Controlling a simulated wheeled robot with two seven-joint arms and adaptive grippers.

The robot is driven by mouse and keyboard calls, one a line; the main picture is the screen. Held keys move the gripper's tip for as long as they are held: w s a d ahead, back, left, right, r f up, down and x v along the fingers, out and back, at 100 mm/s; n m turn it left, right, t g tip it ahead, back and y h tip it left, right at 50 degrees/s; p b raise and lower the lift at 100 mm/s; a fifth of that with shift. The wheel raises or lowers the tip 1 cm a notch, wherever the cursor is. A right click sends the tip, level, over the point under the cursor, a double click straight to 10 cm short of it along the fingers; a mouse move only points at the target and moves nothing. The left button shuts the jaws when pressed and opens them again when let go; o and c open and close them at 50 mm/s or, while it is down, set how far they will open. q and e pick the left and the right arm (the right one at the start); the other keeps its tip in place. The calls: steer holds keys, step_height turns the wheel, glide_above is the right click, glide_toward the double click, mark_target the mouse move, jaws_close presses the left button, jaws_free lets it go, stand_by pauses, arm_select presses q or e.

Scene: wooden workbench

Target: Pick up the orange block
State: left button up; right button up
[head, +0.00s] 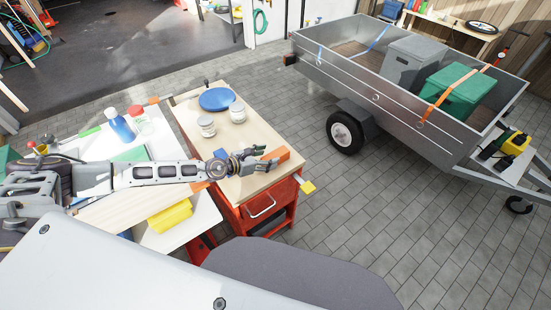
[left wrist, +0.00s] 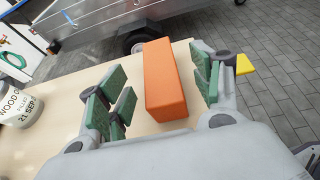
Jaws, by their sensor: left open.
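The orange block (left wrist: 165,82) stands on the light wooden top of the workbench (head: 237,140), near its right edge. It also shows in the head view (head: 278,155), partly behind my left gripper (head: 266,159). In the left wrist view my left gripper (left wrist: 163,98) is open, with its green-padded fingers on either side of the block. A gap shows between the block and the left fingers; the right fingers are closer to it. Whether the right fingers touch it I cannot tell. My right gripper is not in view.
A white table (head: 125,150) with bottles and a yellow object (head: 170,216) stands to the left. A metal trailer (head: 400,95) stands beyond open paving at right.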

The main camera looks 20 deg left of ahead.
mark_target(275, 155)
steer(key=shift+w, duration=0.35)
arm_select(q)
steer(key=shift+d, duration=0.1)
steer(key=shift+w+d+f, duration=0.2)
steer(key=shift+w+f, duration=0.05)
steer(key=shift+w, duration=0.1)
steer(key=shift+x, duration=2.1)
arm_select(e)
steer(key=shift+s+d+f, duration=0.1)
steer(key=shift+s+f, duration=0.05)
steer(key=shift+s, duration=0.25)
arm_select(q)
steer(key=shift+a+f, duration=0.1)
steer(key=shift+a, duration=0.05)
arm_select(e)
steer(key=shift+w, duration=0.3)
arm_select(q)
steer(key=c, duration=1.2)
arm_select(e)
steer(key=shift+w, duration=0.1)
